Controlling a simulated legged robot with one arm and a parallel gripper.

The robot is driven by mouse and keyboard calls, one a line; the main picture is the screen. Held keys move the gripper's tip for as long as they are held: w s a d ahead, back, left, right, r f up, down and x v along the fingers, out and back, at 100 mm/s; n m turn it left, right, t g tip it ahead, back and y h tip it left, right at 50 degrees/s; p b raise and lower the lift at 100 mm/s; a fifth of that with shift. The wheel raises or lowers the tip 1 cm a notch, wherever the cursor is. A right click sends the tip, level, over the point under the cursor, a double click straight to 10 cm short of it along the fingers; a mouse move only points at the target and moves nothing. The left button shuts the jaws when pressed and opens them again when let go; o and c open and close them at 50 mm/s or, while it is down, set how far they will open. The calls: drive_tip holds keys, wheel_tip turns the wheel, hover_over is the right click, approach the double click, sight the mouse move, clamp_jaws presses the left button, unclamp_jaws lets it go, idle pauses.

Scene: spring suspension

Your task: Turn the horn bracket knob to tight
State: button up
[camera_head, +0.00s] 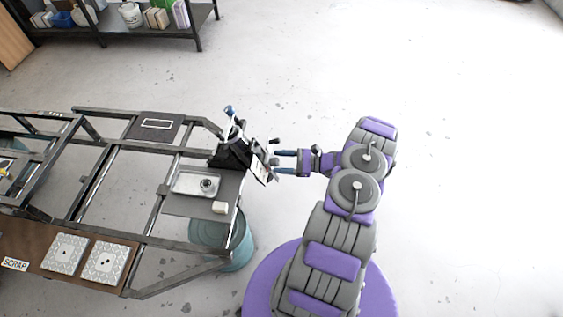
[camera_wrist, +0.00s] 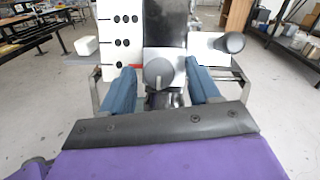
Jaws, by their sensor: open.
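A grey round knob (camera_wrist: 158,73) with a raised grip bar stands on the bracket (camera_head: 234,152) at the right end of the metal frame. A white plate (camera_wrist: 118,35) with rows of black dots and a red mark is beside the knob; it shows small and tilted in the head view (camera_head: 261,169). My gripper (camera_head: 281,162) is open, its two blue fingers pointing at the bracket. In the wrist view my gripper (camera_wrist: 160,92) has one finger on each side of the knob, with visible gaps. Whether the fingertips reach the knob's depth I cannot tell.
A dark cylindrical handle (camera_wrist: 231,42) sticks out right of the knob. A metal tray (camera_head: 196,184) and white block (camera_head: 220,208) lie on the frame. A teal bin (camera_head: 222,250) stands below. A shelf (camera_head: 120,30) is at the back; open floor lies to the right.

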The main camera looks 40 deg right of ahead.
drive_tip(key=shift+c, duration=0.4)
drive_tip(key=c, duration=1)
drive_tip(key=shift+o, duration=0.2)
drive_tip(key=shift+m, duration=0.3)
drive_tip(key=m+t+h, duration=0.1)
drive_tip(key=m, duration=0.2)
drive_tip(key=m+t+h, duration=0.1)
drive_tip(key=m, duration=0.2)
drive_tip(key=shift+a+r+m+h, duration=0.15)
drive_tip(key=shift+m+h, duration=0.25)
drive_tip(key=m+h, duration=0.1)
drive_tip(key=m, duration=0.1)
drive_tip(key=m+h+p, duration=0.1)
drive_tip(key=m, duration=0.2)
drive_tip(key=shift+a+m+t, duration=0.1)
drive_tip(key=shift+m+t, duration=0.2)
drive_tip(key=m+h, duration=0.1)
drive_tip(key=m, duration=0.1)
drive_tip(key=m+h+p, duration=0.1)
drive_tip(key=m, duration=0.2)
drive_tip(key=shift+r+h, duration=0.2)
drive_tip(key=shift+h, duration=0.2)
drive_tip(key=m+g+p, duration=0.1)
drive_tip(key=m, duration=0.1)
drive_tip(key=m+h+p, duration=0.1)
drive_tip(key=m, duration=0.2)
drive_tip(key=shift+s+g+h, duration=0.1)
drive_tip(key=shift+g+h, duration=0.2)
drive_tip(key=shift+g, duration=0.1)
drive_tip(key=shift+m, duration=0.4)
